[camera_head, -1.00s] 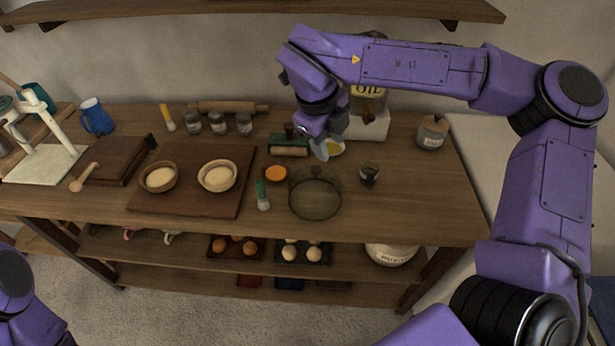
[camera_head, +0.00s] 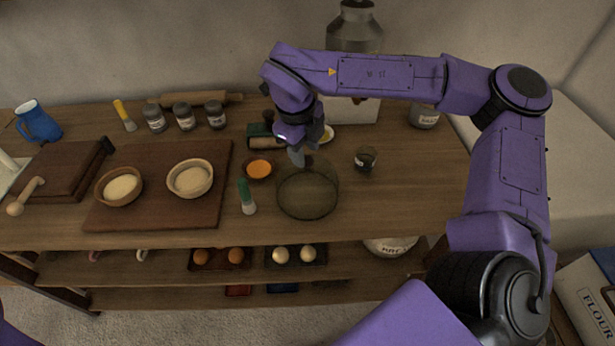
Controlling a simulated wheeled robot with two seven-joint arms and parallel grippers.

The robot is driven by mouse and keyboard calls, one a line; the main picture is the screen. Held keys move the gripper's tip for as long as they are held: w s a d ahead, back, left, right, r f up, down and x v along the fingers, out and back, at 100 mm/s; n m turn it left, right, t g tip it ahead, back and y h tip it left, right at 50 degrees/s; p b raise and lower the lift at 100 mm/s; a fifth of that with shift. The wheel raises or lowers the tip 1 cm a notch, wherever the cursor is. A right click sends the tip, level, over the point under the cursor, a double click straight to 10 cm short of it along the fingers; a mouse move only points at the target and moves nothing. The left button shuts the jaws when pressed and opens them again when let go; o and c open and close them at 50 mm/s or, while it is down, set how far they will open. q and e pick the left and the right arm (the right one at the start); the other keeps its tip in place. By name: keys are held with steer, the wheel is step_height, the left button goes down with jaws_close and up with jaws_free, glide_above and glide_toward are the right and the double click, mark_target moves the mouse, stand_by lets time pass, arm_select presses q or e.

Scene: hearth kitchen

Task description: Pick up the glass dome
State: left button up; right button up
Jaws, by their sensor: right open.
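The glass dome (camera_head: 308,196) is a see-through, dark-tinted round cover standing on the wooden worktop, right of the green-handled brush (camera_head: 247,197). My right gripper (camera_head: 307,151) is open and points down over the dome's far edge. Its fingertips overlap the top of the dome in the picture, and I cannot tell whether they touch it. The dome's knob is hidden or too faint to make out. My left gripper is not in view.
A small bowl of orange contents (camera_head: 259,169) stands left of the dome, and a small dark jar (camera_head: 365,158) stands to its right. A board (camera_head: 150,212) with two bowls lies further left. The worktop right of the dome is mostly clear.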

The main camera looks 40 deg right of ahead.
mark_target(307, 158)
steer(key=f, duration=0.2)
steer(key=d+f, duration=0.1)
steer(key=shift+w+f, duration=0.15)
steer(key=shift+f, duration=0.2)
steer(key=shift+a+r, duration=0.1)
jaws_close()
